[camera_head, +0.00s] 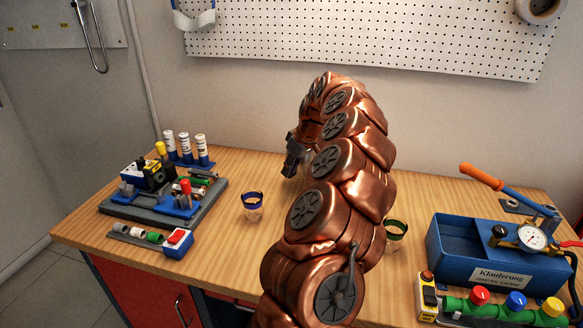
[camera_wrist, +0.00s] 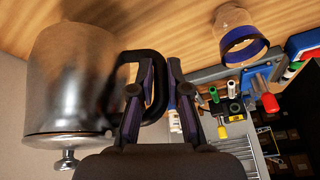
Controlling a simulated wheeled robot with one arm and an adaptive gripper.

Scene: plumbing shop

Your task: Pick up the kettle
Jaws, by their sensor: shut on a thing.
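The kettle (camera_wrist: 75,85) is a shiny metal cylinder at the left of the wrist view. Its lid knob (camera_wrist: 67,158) points toward the bottom of that picture, and its black loop handle (camera_wrist: 158,88) is on its right side. My gripper (camera_wrist: 161,72) has its two fingers closed on either side of the handle, gripping it. In the head view my gripper (camera_head: 293,155) shows as a dark shape at the left of my copper-coloured arm. The kettle is hidden behind my arm there. I cannot tell whether its base touches the table.
On the wooden table (camera_head: 225,255) stand a blue-rimmed cup (camera_head: 252,207) and a green-rimmed cup (camera_head: 395,235), close to my arm. A grey tool fixture (camera_head: 165,205) is at the left. A blue toolbox (camera_head: 490,265) with a gauge is at the right. A pegboard wall (camera_head: 370,40) is behind.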

